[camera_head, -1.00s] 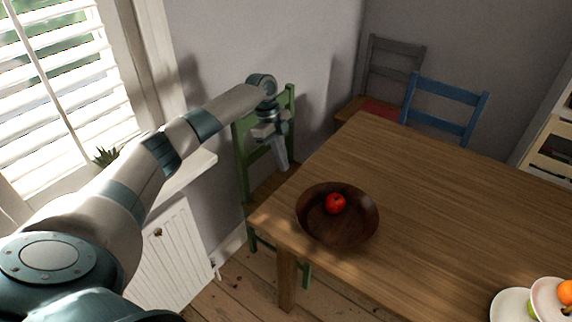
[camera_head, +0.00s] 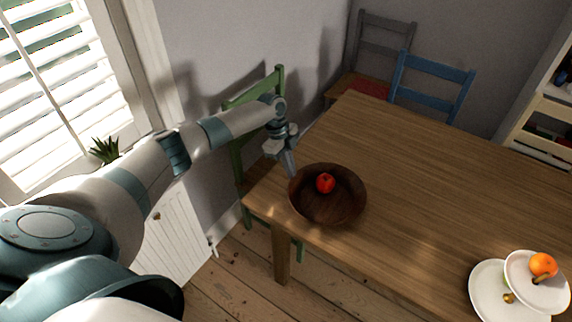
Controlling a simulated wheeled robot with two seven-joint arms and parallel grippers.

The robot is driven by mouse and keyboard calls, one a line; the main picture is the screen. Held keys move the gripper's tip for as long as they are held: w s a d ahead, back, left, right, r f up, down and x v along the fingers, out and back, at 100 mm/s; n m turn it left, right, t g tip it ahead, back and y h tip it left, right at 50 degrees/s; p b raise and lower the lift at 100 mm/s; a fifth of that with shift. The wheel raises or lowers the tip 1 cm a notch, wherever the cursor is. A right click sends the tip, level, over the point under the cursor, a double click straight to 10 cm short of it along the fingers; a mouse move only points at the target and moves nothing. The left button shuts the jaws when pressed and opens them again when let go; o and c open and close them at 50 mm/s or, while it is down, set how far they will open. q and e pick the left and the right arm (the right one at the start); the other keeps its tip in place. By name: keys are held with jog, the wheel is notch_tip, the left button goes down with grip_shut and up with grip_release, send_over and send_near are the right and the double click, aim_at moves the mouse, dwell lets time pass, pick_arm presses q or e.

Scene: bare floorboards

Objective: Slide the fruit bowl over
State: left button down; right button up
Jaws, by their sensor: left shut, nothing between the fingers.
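A dark wooden fruit bowl (camera_head: 335,208) sits near the left corner of the wooden table (camera_head: 420,190). A red apple (camera_head: 326,183) lies inside it. My left gripper (camera_head: 291,170) is shut and empty, pointing down at the bowl's far left rim. Its tips are beside the rim; whether they touch it I cannot tell. My right gripper is not in view.
White plates (camera_head: 490,290) with an orange (camera_head: 543,264) stand at the table's lower right. A green chair (camera_head: 240,150) is at the left edge, a blue chair (camera_head: 432,82) behind the table. The middle of the table is clear.

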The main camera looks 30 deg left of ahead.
aim_at(361, 206)
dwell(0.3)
pick_arm(q)
jog(key=shift+d, duration=0.35)
jog(key=d+p, duration=0.1)
jog(key=d, duration=2.3)
jog(key=shift+d+p, duration=0.15)
jog(key=shift+p, duration=0.25)
